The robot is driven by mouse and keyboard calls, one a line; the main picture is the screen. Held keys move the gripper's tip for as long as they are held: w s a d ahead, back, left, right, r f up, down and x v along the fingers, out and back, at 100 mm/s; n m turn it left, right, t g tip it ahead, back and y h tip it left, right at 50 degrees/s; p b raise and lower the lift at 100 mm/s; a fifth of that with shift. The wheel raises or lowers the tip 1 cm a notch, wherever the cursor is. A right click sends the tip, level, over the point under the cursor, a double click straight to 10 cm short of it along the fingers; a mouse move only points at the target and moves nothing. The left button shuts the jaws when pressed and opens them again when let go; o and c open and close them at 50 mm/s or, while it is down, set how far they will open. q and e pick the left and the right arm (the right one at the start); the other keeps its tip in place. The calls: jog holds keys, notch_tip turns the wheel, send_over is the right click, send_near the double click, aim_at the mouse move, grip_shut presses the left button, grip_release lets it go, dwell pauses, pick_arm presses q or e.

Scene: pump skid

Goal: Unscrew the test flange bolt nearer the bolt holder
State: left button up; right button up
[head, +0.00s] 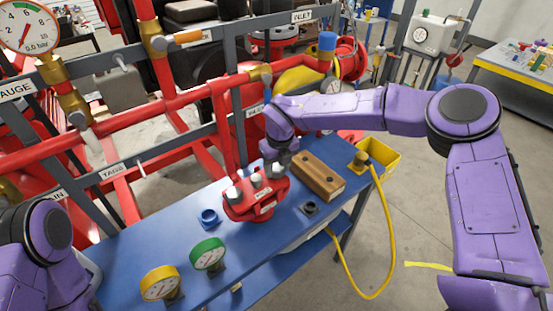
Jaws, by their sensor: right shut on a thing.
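The red test flange (262,207) sits on the blue bench, with grey bolt heads on top. One bolt (233,193) is at its left and another (256,180) near its middle. The bolt on the right (278,171), nearer the wooden bolt holder (321,175), is under my right gripper (281,160). My right gripper reaches down from above and is shut on that bolt. Its fingers are small here, and the bolt's shank is hidden. Only a part of my left arm shows at the lower left; its gripper is out of view.
The blue bench (130,250) carries a blue ring part (209,217), a green gauge (208,253), a yellow gauge (160,283) and a small dark fitting (310,208). A yellow bin (380,157) and yellow hose (391,235) are at the right. Red pipes (160,110) and grey rails stand behind.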

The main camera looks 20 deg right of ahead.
jog(key=n+p, duration=0.2)
jog(key=n, duration=0.1)
jog(key=n+p, duration=0.1)
jog(key=p, duration=0.1)
jog(key=shift+r+y, duration=0.25)
jog(key=shift+y, duration=0.05)
jog(key=shift+f+n, duration=0.15)
jog(key=shift+n, duration=0.65)
pick_arm(q)
notch_tip(320, 180, up, 5)
jog(key=shift+f, duration=0.1)
pick_arm(e)
jog(key=shift+f, duration=0.1)
jog(key=o, duration=1.1)
jog(key=shift+o, duration=0.2)
jog(key=shift+r, duration=0.45)
jog(key=r+b, duration=0.1)
jog(key=r, duration=0.1)
jog(key=r+b, duration=0.1)
jog(key=r, duration=0.2)
jog(key=s+r+b, duration=0.1)
jog(key=r, duration=0.2)
jog(key=shift+d+r, duration=0.25)
jog(key=shift+d, duration=0.1)
pick_arm(q)
jog(key=shift+f, duration=1.75)
pick_arm(e)
jog(key=shift+r, duration=0.55)
